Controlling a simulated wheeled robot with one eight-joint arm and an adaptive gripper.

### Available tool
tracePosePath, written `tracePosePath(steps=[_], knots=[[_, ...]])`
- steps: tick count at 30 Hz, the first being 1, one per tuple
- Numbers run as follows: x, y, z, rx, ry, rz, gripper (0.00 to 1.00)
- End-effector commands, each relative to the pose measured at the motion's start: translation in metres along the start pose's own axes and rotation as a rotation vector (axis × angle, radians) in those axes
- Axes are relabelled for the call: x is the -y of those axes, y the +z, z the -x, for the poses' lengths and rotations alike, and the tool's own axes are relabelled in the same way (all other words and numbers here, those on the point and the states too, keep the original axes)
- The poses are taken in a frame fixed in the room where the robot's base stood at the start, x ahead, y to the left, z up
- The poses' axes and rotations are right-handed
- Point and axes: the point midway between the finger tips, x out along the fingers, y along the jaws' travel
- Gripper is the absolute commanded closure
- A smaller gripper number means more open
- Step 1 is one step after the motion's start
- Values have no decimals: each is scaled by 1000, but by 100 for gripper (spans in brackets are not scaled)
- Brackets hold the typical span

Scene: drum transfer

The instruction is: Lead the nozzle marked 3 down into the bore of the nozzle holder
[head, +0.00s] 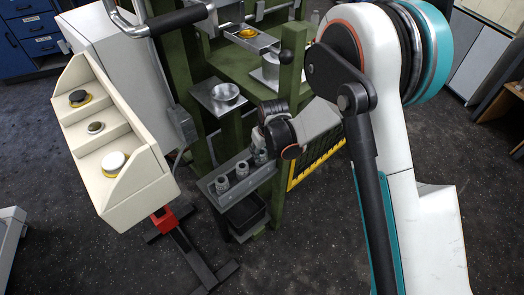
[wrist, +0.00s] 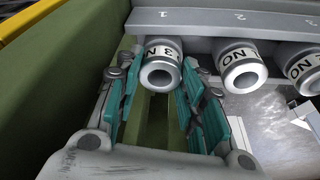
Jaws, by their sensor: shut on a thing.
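The nozzle marked 3 (wrist: 160,72) is a grey metal cylinder with a white label and an open round end. In the wrist view it is between the teal pads of my gripper (wrist: 159,62), which is shut on it. In the head view my gripper (head: 262,140) is over the right end of the nozzle rack (head: 212,190), with the held nozzle (head: 260,157) at the rack. I cannot tell whether it is seated or slightly raised. A metal ring-shaped part (head: 225,91) on a grey plate may be the nozzle holder; its bore is not clear.
Two more nozzles (head: 242,169) (head: 222,185) stand in the rack to the left. Green posts (head: 291,75) rise beside my arm. A brass ring (head: 248,33) lies on a small tray farther back. A cream button console (head: 110,150) stands left, and a yellow grating (head: 318,163) right.

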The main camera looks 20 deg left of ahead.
Motion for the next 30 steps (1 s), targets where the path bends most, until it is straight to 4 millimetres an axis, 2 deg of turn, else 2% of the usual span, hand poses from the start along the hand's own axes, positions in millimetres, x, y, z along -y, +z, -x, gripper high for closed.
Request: tracePosePath(steps=[1, 3, 4, 17, 20, 30], knots=[[0, 1, -2, 0, 0, 0, 61], [0, 0, -1, 0, 0, 0, 46], [0, 0, -1, 0, 0, 0, 44], [0, 0, 0, 0, 0, 0, 44], [0, -1, 13, 0, 1, 0, 44], [-1, 70, 32, 0, 1, -1, 44]])
